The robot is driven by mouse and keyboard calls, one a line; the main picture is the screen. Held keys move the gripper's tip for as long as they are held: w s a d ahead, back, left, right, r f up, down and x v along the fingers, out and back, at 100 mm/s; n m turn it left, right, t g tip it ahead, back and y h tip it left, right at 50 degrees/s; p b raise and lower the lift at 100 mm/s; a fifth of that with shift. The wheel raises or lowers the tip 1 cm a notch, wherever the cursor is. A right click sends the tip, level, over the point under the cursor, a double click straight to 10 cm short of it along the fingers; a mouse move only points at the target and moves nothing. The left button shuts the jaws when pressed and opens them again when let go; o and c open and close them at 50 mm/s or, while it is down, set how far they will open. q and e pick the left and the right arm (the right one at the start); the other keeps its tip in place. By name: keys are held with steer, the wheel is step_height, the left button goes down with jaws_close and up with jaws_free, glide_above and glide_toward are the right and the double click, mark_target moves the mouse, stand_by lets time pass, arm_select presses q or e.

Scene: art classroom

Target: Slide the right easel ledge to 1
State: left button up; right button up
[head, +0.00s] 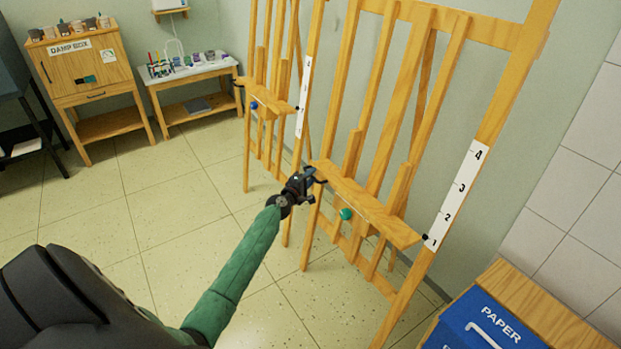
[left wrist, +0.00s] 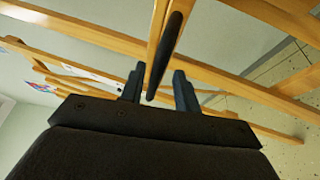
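The right easel's wooden ledge (head: 365,205) runs across the easel, with a green knob (head: 346,214) on its front. A white scale strip (head: 457,196) marked 1 to 4 is on the right leg. The ledge's black pointer (head: 427,238) sits beside the 1, at the strip's lower end. My left gripper (head: 305,184) is at the ledge's left end. In the left wrist view its fingers (left wrist: 159,88) are apart, with a dark handle (left wrist: 166,55) between them and gaps seeming to show on both sides. My right gripper is not in view.
A second easel (head: 270,100) with a blue knob stands behind to the left. A blue PAPER bin (head: 480,325) is at the lower right by a wooden top. A damp box cabinet (head: 90,65) and a supply table (head: 190,75) stand at the back left. Floor between is clear.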

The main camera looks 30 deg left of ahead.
arm_select(q)
steer(key=s, duration=0.7)
steer(key=shift+s+b, duration=0.3)
steer(key=shift+s, duration=0.1)
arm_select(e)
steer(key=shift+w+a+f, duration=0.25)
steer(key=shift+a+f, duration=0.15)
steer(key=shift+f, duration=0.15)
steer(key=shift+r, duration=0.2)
